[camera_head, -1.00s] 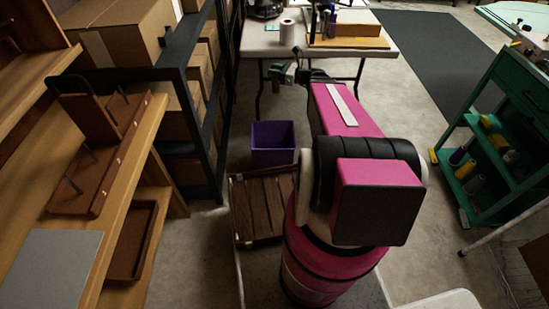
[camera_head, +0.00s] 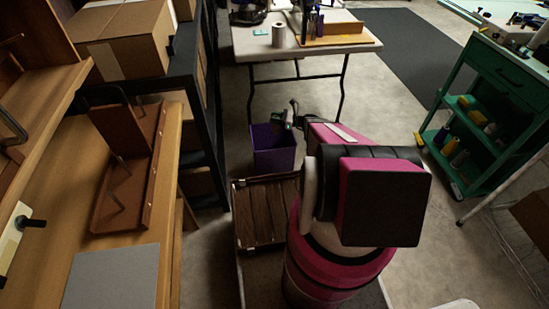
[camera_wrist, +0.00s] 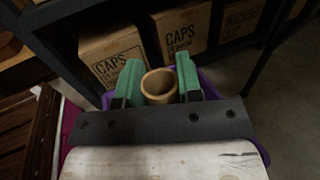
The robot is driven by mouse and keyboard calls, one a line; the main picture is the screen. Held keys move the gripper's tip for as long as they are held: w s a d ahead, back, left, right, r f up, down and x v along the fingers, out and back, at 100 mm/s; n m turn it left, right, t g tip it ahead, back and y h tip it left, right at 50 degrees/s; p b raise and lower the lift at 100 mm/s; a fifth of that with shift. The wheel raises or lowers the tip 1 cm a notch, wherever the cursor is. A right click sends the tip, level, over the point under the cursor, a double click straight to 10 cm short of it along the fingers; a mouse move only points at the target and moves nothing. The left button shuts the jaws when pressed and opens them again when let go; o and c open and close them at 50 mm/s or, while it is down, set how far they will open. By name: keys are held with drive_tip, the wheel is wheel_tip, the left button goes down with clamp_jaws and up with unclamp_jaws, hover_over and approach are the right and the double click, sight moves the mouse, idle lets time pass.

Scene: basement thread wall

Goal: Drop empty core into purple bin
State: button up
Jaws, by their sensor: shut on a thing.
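The empty core, a tan hollow tube (camera_wrist: 159,86), is held between the two green-padded fingers of my gripper (camera_wrist: 159,80) in the wrist view. Its open end faces the camera. The purple bin (camera_head: 274,155) stands on the floor beside a wooden slatted platform in the head view. My gripper (camera_head: 287,117) is at the bin's upper right edge there, and the core is too small to make out. In the wrist view, the bin's purple rim (camera_wrist: 207,75) shows behind and around the fingers, mostly hidden by my gripper.
A white table (camera_head: 300,49) with a white spool stands beyond the bin. A dark shelf with cardboard boxes (camera_wrist: 182,29) is close on the bin's left. The wooden slatted platform (camera_head: 262,215) is in front of it. A green cart (camera_head: 485,110) stands at right; floor between is clear.

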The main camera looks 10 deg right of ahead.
drive_tip(key=shift+f, duration=2.75)
drive_tip(key=o, duration=1)
approach(275, 126)
drive_tip(key=shift+w+d+f, duration=0.5)
drive_tip(key=shift+w+f, duration=0.25)
